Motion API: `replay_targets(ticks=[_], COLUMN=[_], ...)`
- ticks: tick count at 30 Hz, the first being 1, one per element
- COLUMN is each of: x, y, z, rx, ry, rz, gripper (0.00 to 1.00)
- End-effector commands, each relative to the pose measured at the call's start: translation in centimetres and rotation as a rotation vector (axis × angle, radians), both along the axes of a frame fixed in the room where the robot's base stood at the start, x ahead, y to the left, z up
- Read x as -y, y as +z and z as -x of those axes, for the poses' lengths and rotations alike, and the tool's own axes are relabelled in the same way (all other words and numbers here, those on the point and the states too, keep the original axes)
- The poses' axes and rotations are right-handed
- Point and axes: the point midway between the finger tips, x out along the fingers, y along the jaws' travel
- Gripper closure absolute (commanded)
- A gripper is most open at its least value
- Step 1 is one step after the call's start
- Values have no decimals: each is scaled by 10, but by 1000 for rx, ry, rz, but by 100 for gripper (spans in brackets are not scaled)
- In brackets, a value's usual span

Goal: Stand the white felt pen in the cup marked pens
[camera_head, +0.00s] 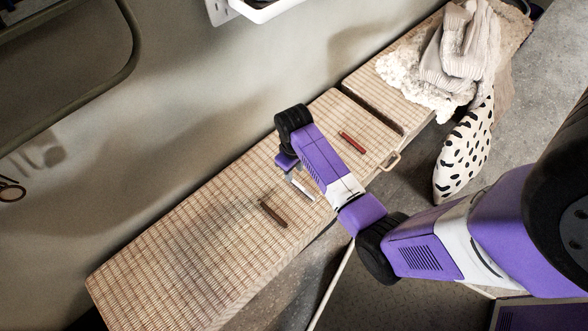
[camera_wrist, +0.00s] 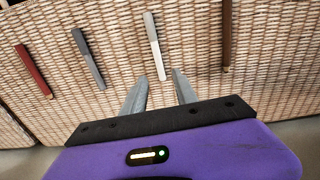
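The white felt pen (camera_wrist: 154,45) lies on the woven bench top, and its near end is in line with the gap between my fingertips in the wrist view. In the head view the white pen (camera_head: 303,188) lies beside my gripper, partly behind it. My gripper (camera_wrist: 159,78) is open and empty, with one finger on each side of that gap. I cannot tell how far the fingertips are above the bench. No cup marked pens shows in either view.
A grey pen (camera_wrist: 88,58) and a red one (camera_wrist: 33,70) lie left of the white pen; a brown one (camera_wrist: 227,32) lies right. A white tray (camera_head: 262,10) is on the wall.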

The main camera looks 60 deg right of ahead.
Motion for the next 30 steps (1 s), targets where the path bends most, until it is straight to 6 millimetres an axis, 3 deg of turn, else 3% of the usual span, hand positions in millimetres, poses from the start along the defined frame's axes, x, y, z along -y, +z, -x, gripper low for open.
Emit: replay_targets(ticks=[1, 18, 30], x=[0, 0, 0], y=[-9, -53, -56], z=[0, 0, 0], rx=[0, 0, 1], ry=[0, 0, 0], rz=[0, 0, 0], gripper=[65, 65, 67])
